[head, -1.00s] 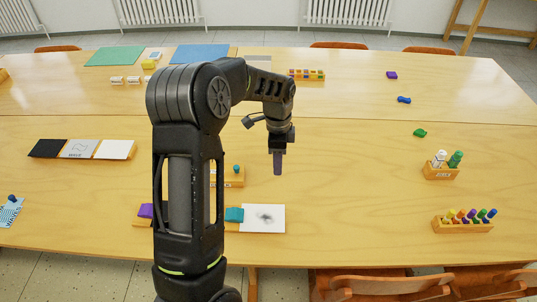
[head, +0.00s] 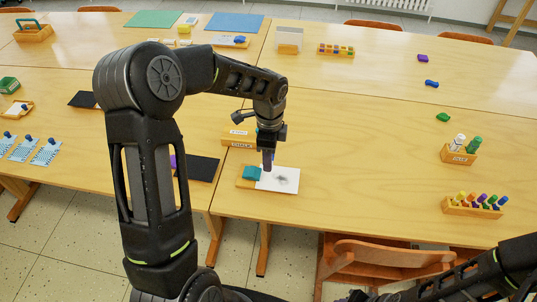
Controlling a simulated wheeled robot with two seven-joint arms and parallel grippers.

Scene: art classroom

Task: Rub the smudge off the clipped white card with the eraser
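The white card (head: 285,180) with a dark grey smudge (head: 283,180) lies near the table's front edge. A teal block (head: 251,173) sits at its left end on a wooden board (head: 243,183); I cannot tell whether it is the clip. My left gripper (head: 267,164) points down over the card's left part, beside the teal block. Its fingers look like one narrow dark purple-grey piece edge-on; I cannot tell whether they are shut, hold something or touch the card. I cannot pick out the eraser for certain. My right arm shows at bottom right, its gripper out of sight.
A labelled wooden tray (head: 238,139) stands just behind the card. A black card (head: 203,168) lies to its left, partly behind my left arm. A marker rack (head: 472,208) and a bottle holder (head: 459,153) stand at right. The table between is clear.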

